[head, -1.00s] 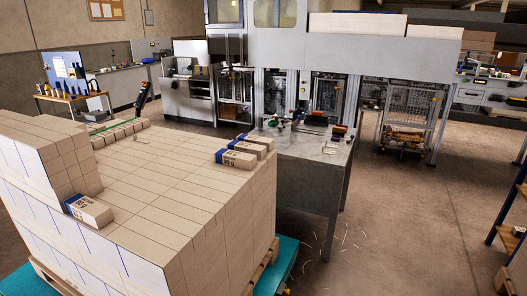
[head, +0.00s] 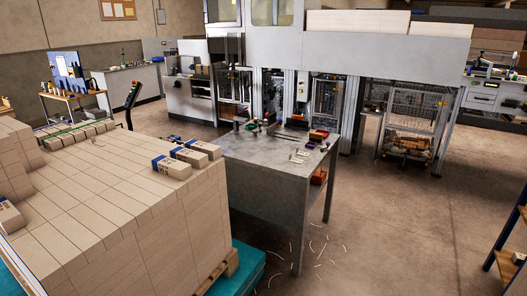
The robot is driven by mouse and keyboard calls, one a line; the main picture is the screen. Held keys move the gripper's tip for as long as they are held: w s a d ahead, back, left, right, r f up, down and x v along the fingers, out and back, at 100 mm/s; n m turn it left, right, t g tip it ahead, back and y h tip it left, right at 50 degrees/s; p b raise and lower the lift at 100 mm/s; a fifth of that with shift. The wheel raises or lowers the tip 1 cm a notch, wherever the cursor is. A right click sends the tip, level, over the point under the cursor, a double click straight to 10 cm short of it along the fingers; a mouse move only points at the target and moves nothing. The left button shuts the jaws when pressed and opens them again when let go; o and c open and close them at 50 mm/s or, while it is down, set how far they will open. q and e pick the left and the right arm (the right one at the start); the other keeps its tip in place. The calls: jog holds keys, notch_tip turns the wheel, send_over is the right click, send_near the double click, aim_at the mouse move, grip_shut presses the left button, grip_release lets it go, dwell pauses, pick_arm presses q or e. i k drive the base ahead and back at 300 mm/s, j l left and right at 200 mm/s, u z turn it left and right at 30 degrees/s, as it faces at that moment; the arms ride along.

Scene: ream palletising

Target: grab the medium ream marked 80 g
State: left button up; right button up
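Three wrapped reams with blue bands lie in a row on the near right part of the big pallet stack's top: a front ream (head: 171,167), a middle ream (head: 189,156) and a back ream (head: 205,148). Another blue-banded ream (head: 10,215) lies at the left edge of the view, beside a higher block of the stack. Their printed marks are too small to read, so I cannot tell which is marked 80 g. Neither of my grippers is in view.
The pallet stack (head: 110,215) of plain reams fills the lower left, on a teal base (head: 236,270). A grey metal table (head: 262,195) with small items stands right behind it. Paper strips litter the floor. The floor at right is open, with a shelf (head: 512,250) at the edge.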

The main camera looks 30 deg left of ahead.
aim_at(199, 160)
jog(key=i+l, duration=0.15)
jog(key=i, duration=0.4)
jog(key=i+l, duration=0.2)
jog(key=i, duration=0.35)
jog(key=i+l+z, duration=0.1)
jog(key=i, duration=0.45)
jog(key=i+u, duration=0.45)
jog(key=i+l+u, duration=0.15)
jog(key=i+u, duration=0.3)
jog(key=i+l+u, duration=0.25)
jog(key=u, duration=0.2)
